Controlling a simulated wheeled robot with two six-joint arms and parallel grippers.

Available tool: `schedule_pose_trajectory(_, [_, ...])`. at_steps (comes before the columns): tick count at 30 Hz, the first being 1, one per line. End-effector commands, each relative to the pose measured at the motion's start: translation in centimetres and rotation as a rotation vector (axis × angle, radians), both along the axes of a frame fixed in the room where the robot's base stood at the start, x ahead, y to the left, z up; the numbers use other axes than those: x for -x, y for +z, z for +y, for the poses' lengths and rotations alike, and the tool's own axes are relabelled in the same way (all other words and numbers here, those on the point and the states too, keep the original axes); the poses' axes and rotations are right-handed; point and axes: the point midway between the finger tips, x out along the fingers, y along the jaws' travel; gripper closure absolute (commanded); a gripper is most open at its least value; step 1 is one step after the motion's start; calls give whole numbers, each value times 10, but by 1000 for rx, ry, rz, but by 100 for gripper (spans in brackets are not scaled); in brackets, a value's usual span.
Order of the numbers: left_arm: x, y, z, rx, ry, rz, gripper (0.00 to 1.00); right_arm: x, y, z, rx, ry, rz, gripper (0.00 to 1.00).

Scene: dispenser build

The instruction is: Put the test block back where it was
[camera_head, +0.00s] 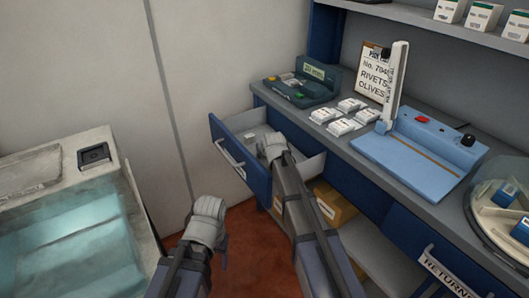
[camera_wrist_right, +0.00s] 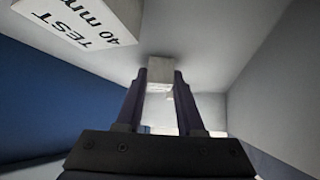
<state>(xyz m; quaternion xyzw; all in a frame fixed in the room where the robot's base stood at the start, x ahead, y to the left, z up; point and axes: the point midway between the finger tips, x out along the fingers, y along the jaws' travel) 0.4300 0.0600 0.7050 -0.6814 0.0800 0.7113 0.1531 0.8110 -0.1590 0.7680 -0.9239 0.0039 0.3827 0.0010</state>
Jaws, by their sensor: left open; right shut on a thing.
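The blue-fronted drawer (camera_head: 238,172) under the counter is pulled open. My right gripper (camera_head: 270,146) is down inside it. In the right wrist view my right gripper (camera_wrist_right: 160,88) is shut on a small plain pale block (camera_wrist_right: 160,69) at its fingertips; I see no marking on that block. A larger white block (camera_wrist_right: 80,22) printed "TEST 40 mm" is at the upper left of that view, apart from the fingers. My left gripper (camera_head: 208,218) is open and empty, low in front of the drawer, over the reddish floor.
On the counter stand a dark green device (camera_head: 302,85) with a display, several small white packs (camera_head: 340,116), a sign (camera_head: 374,76) and a pale blue device (camera_head: 420,150) with an upright arm. A tank (camera_head: 75,225) is at left. A round tray (camera_head: 478,205) is at right.

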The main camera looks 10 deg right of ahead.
Motion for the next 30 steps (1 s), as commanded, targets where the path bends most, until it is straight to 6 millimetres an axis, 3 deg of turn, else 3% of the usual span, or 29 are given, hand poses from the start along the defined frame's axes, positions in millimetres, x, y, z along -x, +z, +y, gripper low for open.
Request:
schedule_pose_trajectory(2, [0, 0, 0, 0, 0, 0, 33, 0, 0, 0, 0, 0, -1, 100])
schedule_pose_trajectory(3, [0, 0, 0, 0, 0, 0, 33, 0, 0, 0, 0, 0, 0, 62])
schedule_pose_trajectory(11, [0, 0, 0, 0, 0, 0, 33, 0, 0, 0, 0, 0, 0, 33])
schedule_pose_trajectory(23, [0, 4, 0, 0, 0, 0, 33, 0, 4, 0, 0, 0, 0, 33])
schedule_pose_trajectory(28, [0, 17, 0, 0, 0, 0, 33, 0, 17, 0, 0, 0, 0, 33])
schedule_pose_trajectory(30, [0, 25, 0, 0, 0, 0, 33, 10, 25, 0, 0, 0, 0, 33])
